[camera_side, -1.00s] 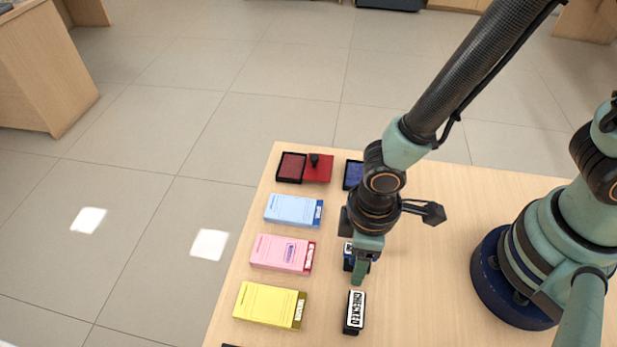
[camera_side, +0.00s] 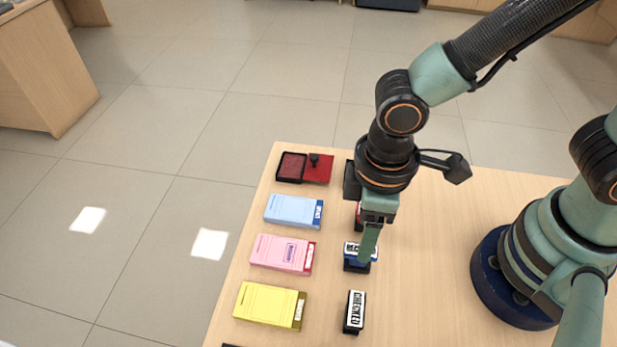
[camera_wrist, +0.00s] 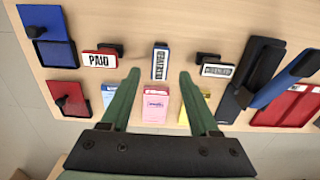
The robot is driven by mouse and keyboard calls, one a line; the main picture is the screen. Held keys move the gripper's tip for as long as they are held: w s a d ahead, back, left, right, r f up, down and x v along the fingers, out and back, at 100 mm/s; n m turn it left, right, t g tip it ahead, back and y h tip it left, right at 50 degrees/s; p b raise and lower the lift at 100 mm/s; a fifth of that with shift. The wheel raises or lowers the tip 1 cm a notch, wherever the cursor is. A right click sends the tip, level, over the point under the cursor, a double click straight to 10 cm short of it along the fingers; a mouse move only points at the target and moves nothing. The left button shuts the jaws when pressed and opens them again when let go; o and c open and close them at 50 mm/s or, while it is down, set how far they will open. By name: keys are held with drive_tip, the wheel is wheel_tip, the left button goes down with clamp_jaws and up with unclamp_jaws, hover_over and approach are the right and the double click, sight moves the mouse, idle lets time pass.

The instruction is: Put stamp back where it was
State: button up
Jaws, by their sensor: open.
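Three stamps stand in a row on the wooden counter: a red PAID stamp (camera_wrist: 99,59), a blue stamp (camera_wrist: 160,62) and a black stamp (camera_wrist: 216,70). In the side view the blue stamp (camera_side: 355,254) stands in the middle, the black stamp (camera_side: 354,312) is nearer the camera, and the red one is mostly hidden behind my gripper. My gripper (camera_wrist: 159,74) is open and empty, its fingers on either side of the blue stamp in the wrist view. In the side view my gripper (camera_side: 367,250) is over the blue stamp, partly covering it.
Blue (camera_side: 293,211), pink (camera_side: 283,254) and yellow (camera_side: 270,305) pads lie left of the stamps; the pink pad bears a purple imprint. An open red ink pad (camera_side: 292,166) lies at the far corner. The wrist view also shows a blue ink pad (camera_wrist: 56,54) and other pads.

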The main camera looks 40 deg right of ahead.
wheel_tip(320, 180, up, 4)
drive_tip(key=shift+f, duration=0.2)
drive_tip(key=w+d+r+m+t, duration=0.2)
drive_tip(key=w+d+r+m, duration=0.1)
drive_tip(key=d, duration=0.4)
drive_tip(key=w+d+r+m+t, duration=0.1)
drive_tip(key=w+d+r+m, duration=0.2)
drive_tip(key=d+r, duration=0.2)
drive_tip(key=w+d+r+m+t, duration=0.2)
drive_tip(key=w+d+r+m, duration=0.1)
drive_tip(key=d, duration=0.6)
drive_tip(key=shift+w+d+r+t, duration=0.2)
drive_tip(key=shift+w+r+t, duration=0.1)
drive_tip(key=shift+r, duration=0.3)
